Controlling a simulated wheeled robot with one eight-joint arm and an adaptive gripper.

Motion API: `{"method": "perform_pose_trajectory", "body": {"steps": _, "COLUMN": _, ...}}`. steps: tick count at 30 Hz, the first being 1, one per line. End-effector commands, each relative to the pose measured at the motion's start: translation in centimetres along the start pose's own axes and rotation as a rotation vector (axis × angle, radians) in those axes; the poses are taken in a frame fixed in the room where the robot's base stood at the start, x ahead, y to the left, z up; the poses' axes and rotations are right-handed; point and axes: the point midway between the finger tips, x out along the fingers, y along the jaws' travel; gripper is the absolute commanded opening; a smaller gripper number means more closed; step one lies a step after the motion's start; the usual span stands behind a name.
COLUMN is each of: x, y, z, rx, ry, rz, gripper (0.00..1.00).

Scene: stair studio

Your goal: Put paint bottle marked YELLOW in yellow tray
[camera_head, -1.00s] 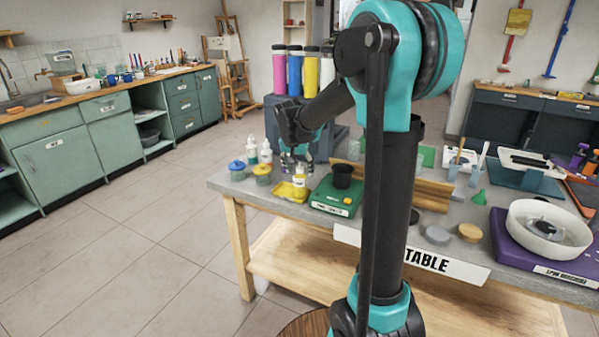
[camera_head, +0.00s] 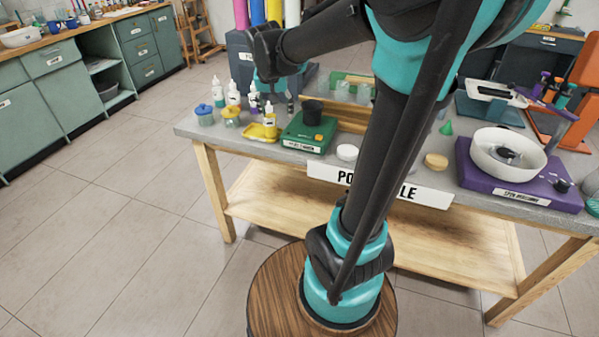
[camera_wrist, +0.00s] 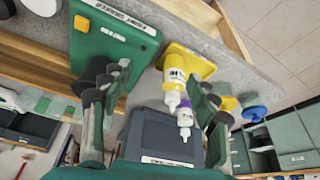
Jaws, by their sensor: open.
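The paint bottle (camera_head: 269,117) is small and white with a yellow lower part and a dark label too small to read. It appears upright on the yellow tray (camera_head: 256,133), at the tray's back part. In the wrist view the bottle (camera_wrist: 174,88) shows against the yellow tray (camera_wrist: 203,63), with its nozzle towards my fingers. My gripper (camera_head: 277,101) is just above and behind the bottle. In the wrist view my gripper (camera_wrist: 155,85) has its fingers wide apart, with nothing clamped between them. The bottle's base contact is not clear.
A green paint shaker (camera_head: 300,143) stands close right of the tray. A yellow-lidded jar (camera_head: 231,114), a blue-lidded jar (camera_head: 204,114) and white bottles stand left and behind. A purple-marked bottle (camera_wrist: 185,116) is close behind. A purple spin machine (camera_head: 480,177) is far right.

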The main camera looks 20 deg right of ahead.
Motion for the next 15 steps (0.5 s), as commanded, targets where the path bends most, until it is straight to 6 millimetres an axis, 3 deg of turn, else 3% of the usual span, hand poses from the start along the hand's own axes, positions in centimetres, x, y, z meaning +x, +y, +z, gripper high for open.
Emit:
{"method": "perform_pose_trajectory", "body": {"steps": 1, "x": 1.5, "y": 2.1, "z": 3.2, "rx": -0.034, "ry": -0.006, "rz": -0.015, "gripper": 0.6}}
{"method": "perform_pose_trajectory", "body": {"steps": 3, "x": 3.3, "y": 4.4, "z": 7.6, "rx": -0.099, "ry": -0.012, "rz": -0.041, "gripper": 0.6}}
{"method": "perform_pose_trajectory", "body": {"steps": 9, "x": 7.0, "y": 8.8, "z": 18.2, "rx": -0.252, "ry": -0.006, "rz": -0.106, "gripper": 0.6}}
{"method": "perform_pose_trajectory", "body": {"steps": 12, "x": 7.9, "y": 9.7, "z": 21.1, "rx": -0.294, "ry": -0.001, "rz": -0.124, "gripper": 0.6}}
{"method": "perform_pose_trajectory", "body": {"steps": 15, "x": 8.2, "y": 10.1, "z": 22.2, "rx": -0.314, "ry": 0.002, "rz": -0.131, "gripper": 0.6}}
